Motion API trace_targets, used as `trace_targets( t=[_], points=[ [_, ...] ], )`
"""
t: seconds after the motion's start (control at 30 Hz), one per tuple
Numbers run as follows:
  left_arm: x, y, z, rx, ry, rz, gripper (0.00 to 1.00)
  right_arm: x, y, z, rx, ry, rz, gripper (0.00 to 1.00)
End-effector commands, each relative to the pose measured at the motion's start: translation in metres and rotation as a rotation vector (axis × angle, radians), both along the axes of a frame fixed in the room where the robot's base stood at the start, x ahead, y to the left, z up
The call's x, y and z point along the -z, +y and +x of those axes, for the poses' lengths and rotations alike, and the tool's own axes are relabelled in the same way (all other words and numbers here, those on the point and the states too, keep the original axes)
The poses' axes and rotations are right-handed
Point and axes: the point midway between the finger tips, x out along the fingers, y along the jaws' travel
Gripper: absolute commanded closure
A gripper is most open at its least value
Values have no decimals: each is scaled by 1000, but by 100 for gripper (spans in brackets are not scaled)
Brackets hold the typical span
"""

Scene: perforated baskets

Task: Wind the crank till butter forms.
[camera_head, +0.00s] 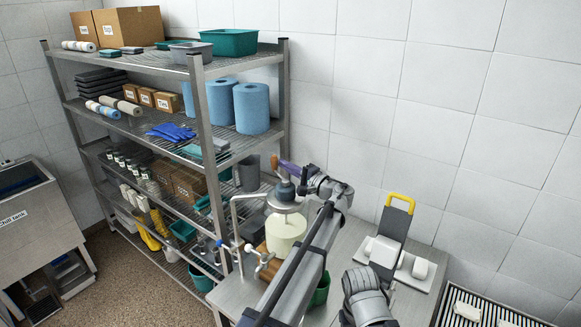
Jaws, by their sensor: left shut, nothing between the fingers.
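The churn (284,232) stands on the metal table, a clear jar with pale creamy content and a grey metal lid (285,203). A crank rises above the lid, with an upright brown wooden handle (274,163). My left gripper (290,168) is shut and empty, close to the right of the crank handle at its height. I cannot tell whether it touches the handle. My left arm hides part of the churn's right side and the table. My right gripper is not in view.
A tall wire shelf (195,107) with boxes, tubs and blue rolls stands at the left. A green container (320,290) is partly behind my arm.

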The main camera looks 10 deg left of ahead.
Motion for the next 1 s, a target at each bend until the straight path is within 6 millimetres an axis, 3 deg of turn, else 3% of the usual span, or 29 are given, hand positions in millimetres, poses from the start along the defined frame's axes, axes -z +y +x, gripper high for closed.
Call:
trace_targets(
  t=[0.33, 1.0],
  points=[
    [0, 13, -2, -236, 1, 0, 100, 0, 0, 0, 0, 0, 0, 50],
    [0, 19, -8, -227, 1, 1, 100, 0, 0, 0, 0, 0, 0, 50]
  ],
)
